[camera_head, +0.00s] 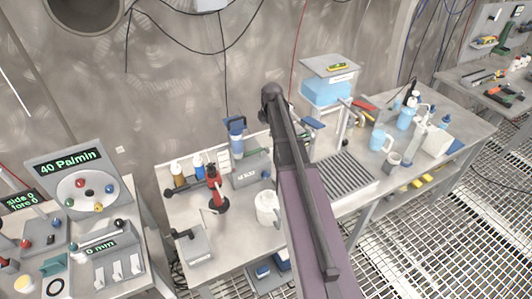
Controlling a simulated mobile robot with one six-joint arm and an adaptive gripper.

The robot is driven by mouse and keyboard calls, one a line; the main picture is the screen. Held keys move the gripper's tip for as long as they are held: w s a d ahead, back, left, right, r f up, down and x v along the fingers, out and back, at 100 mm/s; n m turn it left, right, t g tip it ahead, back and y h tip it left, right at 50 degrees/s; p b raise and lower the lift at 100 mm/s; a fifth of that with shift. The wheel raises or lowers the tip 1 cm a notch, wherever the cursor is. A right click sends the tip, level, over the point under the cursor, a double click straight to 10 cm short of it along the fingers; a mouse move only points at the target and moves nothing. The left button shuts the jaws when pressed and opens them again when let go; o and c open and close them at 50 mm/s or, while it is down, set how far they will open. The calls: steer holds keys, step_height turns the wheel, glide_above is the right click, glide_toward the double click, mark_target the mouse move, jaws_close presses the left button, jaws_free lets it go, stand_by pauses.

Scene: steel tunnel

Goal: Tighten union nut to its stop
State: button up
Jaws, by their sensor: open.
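My arm rises from the bottom middle of the head view and crosses the workbench (230,257). Its end is not visible, so I cannot see my gripper or what is near it. I cannot make out a union nut for certain. A blue upright fitting (236,126) stands at the back of the bench, left of my arm, above a grey block (250,173). A small blue part (310,124) shows just right of my arm, partly hidden by it. Both are too small to show any thread or stop.
A red-and-black tool (213,186) and a white mug (267,207) stand left of my arm. A ribbed grey tray (345,177), a clear blue box (326,91) and a blue jug (380,139) are to the right. A control console (80,167) is at left. Grating floor (430,240) lies at right.

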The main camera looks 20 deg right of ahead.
steer(key=b, duration=0.6)
glide_above(266, 148)
steer(key=s, duration=0.1)
steer(key=shift+s+f, duration=0.2)
steer(key=shift+f, duration=3.05)
steer(key=f+b, duration=0.3)
steer(key=w+f+b, duration=0.1)
steer(key=f+b, duration=0.2)
steer(key=shift+w+f+b, duration=0.2)
steer(key=shift+f+b, duration=0.1)
steer(key=shift+f, duration=0.05)
jaws_close()
